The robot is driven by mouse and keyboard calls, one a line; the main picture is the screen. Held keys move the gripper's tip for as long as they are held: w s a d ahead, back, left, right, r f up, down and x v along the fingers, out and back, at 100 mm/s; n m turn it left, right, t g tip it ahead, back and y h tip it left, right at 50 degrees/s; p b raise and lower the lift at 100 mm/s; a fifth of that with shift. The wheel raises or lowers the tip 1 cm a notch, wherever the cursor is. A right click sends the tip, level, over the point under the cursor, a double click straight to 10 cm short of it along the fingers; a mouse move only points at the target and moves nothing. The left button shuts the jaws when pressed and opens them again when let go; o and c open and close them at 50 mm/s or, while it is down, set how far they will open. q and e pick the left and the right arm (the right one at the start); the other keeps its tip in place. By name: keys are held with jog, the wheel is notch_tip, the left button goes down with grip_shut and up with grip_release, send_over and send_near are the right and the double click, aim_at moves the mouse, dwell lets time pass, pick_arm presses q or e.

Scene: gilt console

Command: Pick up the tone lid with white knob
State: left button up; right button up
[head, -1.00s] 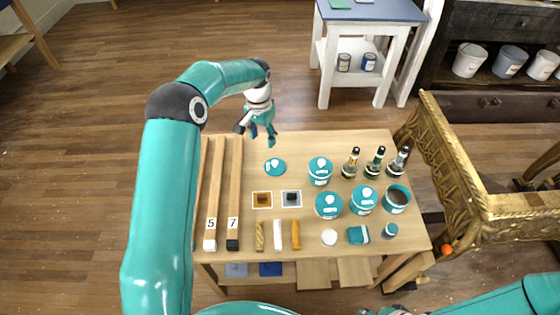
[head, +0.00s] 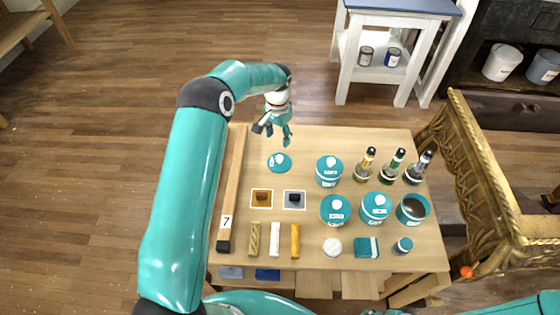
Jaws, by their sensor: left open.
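The teal lid with a white knob (head: 279,162) lies flat on the wooden table, toward its back left. My left gripper (head: 277,137) is open and empty, with its fingers pointing down above the lid, just behind it in the picture. The fingertips look apart from the lid. I cannot tell the exact height of the gap. My right gripper cannot be made out; only part of my arm shows at the bottom right.
Lidded teal tins (head: 329,171) and an open tin (head: 412,209) stand to the right, with small bottles (head: 397,164) behind. Pigment squares (head: 262,198), coloured sticks (head: 275,239) and a long bar marked 7 (head: 231,190) lie nearer. A gilt console (head: 465,150) stands at the right.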

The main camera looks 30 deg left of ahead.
pick_arm(q)
send_over(279, 158)
jog(key=f, duration=0.6)
jog(key=shift+w+a+f+p, duration=0.1)
jog(key=shift+a+p, duration=0.15)
jog(key=shift+p, duration=0.15)
jog(key=shift+d+f+p, duration=0.15)
jog(key=shift+f+p, duration=0.25)
jog(key=shift+f, duration=0.2)
notch_tip(279, 158, down, 4)
jog(key=shift+f+p, duration=0.1)
jog(key=shift+p, duration=0.45)
jog(key=shift+d, duration=0.1)
jog(key=shift+c, duration=0.3)
grip_shut()
